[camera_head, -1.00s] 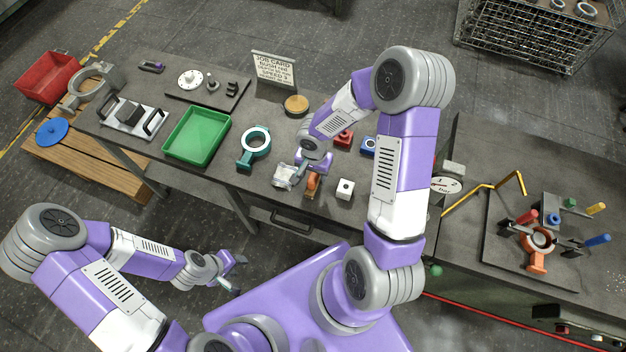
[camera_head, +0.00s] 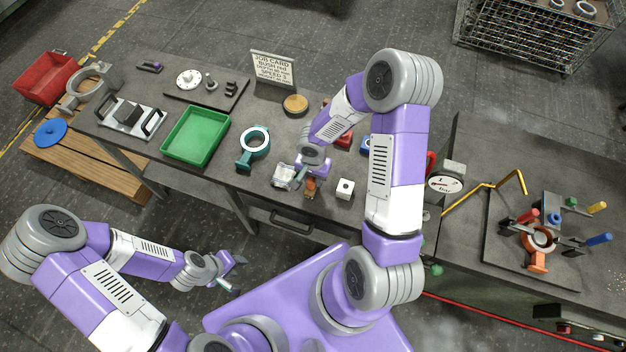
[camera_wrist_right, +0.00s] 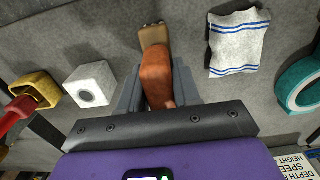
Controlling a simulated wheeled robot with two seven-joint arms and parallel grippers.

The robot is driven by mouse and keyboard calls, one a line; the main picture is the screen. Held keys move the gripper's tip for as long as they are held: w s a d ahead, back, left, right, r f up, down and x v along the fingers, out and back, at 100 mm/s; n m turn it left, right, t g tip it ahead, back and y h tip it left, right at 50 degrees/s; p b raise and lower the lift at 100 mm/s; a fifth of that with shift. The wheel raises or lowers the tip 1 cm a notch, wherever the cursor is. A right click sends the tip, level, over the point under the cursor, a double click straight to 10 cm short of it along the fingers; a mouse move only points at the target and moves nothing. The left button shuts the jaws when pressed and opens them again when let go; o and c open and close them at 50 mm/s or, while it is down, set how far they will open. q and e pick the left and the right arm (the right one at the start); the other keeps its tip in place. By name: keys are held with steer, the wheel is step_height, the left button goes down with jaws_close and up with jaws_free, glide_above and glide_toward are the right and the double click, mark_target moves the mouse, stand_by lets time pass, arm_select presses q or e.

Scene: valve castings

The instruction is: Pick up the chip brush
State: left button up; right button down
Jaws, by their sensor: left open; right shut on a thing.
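The chip brush, with an orange-brown handle (camera_wrist_right: 156,78) and a tan bristle end, shows in the right wrist view between my right gripper's fingers. In the head view the brush (camera_head: 310,188) is partly covered by my right gripper (camera_head: 308,178), near the bench's front edge. My right gripper (camera_wrist_right: 157,88) is shut on the brush handle, with a finger on each side. I cannot tell whether the brush is clear of the bench top. My left gripper (camera_head: 230,274) is open and empty, in front of the bench and away from the brush.
A white cloth with blue stripes (camera_wrist_right: 238,42) lies beside the brush, and a white block (camera_head: 345,188) stands on its other side. A teal ring casting (camera_head: 253,146) and a green tray (camera_head: 196,135) are further left. Red and blue (camera_head: 366,145) parts stand behind the right gripper.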

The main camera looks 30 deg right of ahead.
step_height(320, 180, up, 10)
steer(key=shift+r+p, duration=0.1)
steer(key=shift+p, duration=0.95)
